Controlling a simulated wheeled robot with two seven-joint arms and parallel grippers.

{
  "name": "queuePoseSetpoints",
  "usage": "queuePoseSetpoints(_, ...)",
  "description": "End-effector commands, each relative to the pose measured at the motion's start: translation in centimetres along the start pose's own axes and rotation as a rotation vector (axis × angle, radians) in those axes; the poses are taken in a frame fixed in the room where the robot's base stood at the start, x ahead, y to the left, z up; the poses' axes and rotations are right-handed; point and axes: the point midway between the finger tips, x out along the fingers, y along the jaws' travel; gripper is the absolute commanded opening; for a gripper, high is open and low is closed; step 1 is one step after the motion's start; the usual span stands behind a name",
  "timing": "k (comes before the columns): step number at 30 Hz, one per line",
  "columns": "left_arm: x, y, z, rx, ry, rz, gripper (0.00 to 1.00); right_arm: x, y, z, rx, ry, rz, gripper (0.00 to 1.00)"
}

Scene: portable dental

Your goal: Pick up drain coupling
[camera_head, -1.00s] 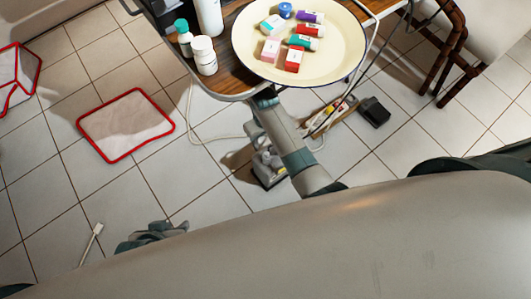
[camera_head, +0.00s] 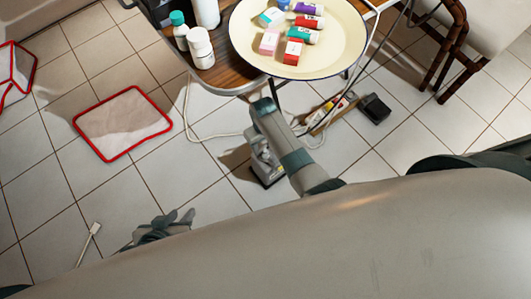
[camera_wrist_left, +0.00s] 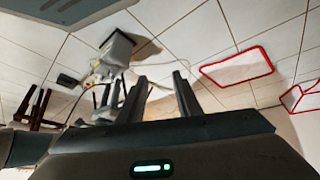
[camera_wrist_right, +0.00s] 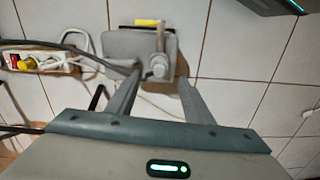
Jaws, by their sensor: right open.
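A pale, translucent cylindrical fitting, apparently the drain coupling (camera_wrist_right: 159,66), shows at the front of a grey box-like unit (camera_wrist_right: 125,45) on the floor in the right wrist view. My right gripper (camera_wrist_right: 160,76) is open, its two fingers pointing towards the fitting, one on each side in the picture. I cannot tell whether they touch it. In the head view the unit (camera_head: 268,181) is partly hidden by my right arm. My left gripper (camera_wrist_left: 160,76) is open and empty, above the floor, away from the unit. In the head view it is at lower left (camera_head: 178,217).
A cream tray (camera_head: 345,55) with small boxes and several bottles stand on a wooden table (camera_head: 232,77). A power strip (camera_wrist_right: 45,62) with cables lies beside the unit, a dark box (camera_head: 375,108) beyond it. A red-edged mat (camera_head: 125,120) lies left.

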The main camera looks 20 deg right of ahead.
Motion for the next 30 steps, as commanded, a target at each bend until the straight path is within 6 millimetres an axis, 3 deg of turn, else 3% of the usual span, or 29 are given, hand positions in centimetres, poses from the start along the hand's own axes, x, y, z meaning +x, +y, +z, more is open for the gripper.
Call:
queuePoseSetpoints(8,0.2,0.0,0.0,-0.001,0.007,0.002,0.31,0.6,0.0,0.2,0.0,-0.002,0.0,0.47)
queuePoseSetpoints(19,0.6,1.9,-1.4,-0.006,0.122,0.051,0.31,4.8,0.3,0.9,0.0,-0.002,0.0,0.47)
queuePoseSetpoints(30,0.5,2.1,-1.9,-0.008,0.141,0.057,0.31,5.2,0.3,0.9,0.0,0.0,0.0,0.47)
